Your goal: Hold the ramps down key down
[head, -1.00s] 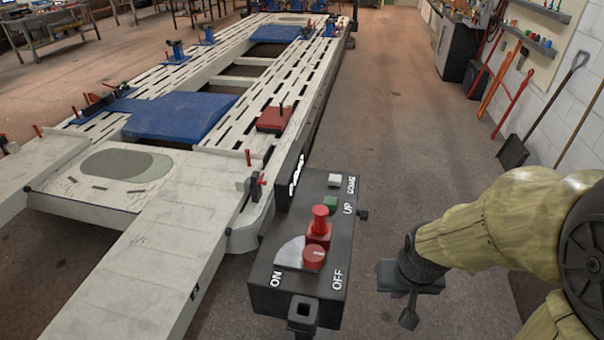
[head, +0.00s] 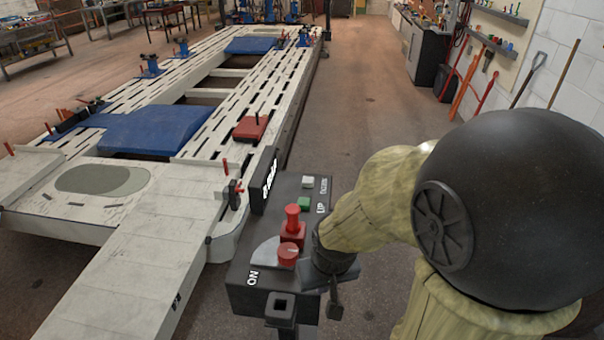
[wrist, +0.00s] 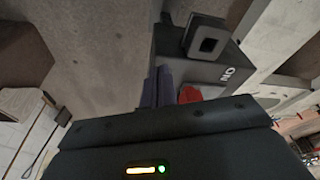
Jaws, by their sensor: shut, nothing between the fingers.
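The black control box (head: 262,298) stands on a post at the lower middle of the head view. The down key is the pale grey button (head: 308,182) at its far end, beside a label that is hard to read. The green up key (head: 304,203) sits just nearer. My gripper (head: 335,311) overlaps the box's right edge in the head view, at its near end, well short of the down key. Its fingers (wrist: 158,87) are shut and empty in the wrist view, in front of the box; contact cannot be told. The down key is not visible there.
A red mushroom button (head: 292,216) and a red rotary knob (head: 288,253) rise from the box between my gripper and the keys. A dark upright plate (head: 266,182) stands along its left side. The white ramp bench (head: 150,255) lies left; open floor lies beyond.

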